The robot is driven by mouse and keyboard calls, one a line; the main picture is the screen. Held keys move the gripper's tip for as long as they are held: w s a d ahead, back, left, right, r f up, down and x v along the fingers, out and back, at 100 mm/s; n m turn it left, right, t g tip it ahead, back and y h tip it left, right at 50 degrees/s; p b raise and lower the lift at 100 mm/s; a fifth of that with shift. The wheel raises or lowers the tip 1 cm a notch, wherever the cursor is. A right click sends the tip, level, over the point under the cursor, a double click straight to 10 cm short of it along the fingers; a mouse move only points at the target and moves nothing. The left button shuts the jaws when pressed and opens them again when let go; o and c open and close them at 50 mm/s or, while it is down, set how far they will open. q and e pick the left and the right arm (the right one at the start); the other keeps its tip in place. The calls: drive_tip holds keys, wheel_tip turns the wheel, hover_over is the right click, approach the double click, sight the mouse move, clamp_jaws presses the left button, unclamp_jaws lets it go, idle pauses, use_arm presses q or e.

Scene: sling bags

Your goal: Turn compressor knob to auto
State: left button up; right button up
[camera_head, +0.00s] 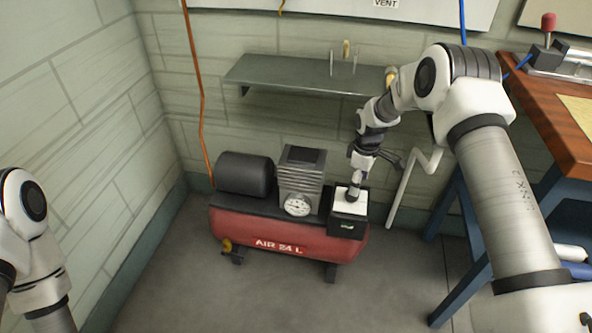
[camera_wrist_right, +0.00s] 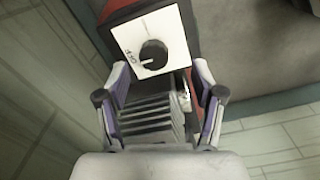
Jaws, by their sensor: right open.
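The red air compressor (camera_head: 275,240), marked AIR 24 L, stands on the floor by the back wall. Its dark switch box (camera_head: 347,226) at the right end has a white top plate (camera_wrist_right: 172,35). A round black knob (camera_wrist_right: 153,52) sits on that plate, with a pale pointer line towards the lower left; small lettering beside it is hard to read. My right gripper (camera_head: 358,176) is just above the box, pointing down. In the wrist view its open fingers (camera_wrist_right: 158,85) are spread, with the knob beyond them, apart from both. My left gripper is out of view.
A ribbed grey pump (camera_head: 301,178) with a gauge (camera_head: 297,205) and a black motor (camera_head: 245,175) sit beside the box. A green shelf (camera_head: 300,75) hangs above. A workbench (camera_head: 550,105) stands at right. A pale bent pipe (camera_head: 408,185) is close by the box.

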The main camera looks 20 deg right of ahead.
drive_tip(key=shift+w+a+r, duration=0.1)
drive_tip(key=shift+w+r, duration=0.7)
drive_tip(key=shift+r, duration=0.1)
drive_tip(key=shift+f, duration=0.35)
wheel_tip(320, 180, down, 7)
drive_tip(key=shift+f+b, duration=0.1)
drive_tip(key=shift+b, duration=0.85)
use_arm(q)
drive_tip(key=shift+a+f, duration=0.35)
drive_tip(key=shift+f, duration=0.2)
use_arm(e)
drive_tip(key=c, duration=1.1)
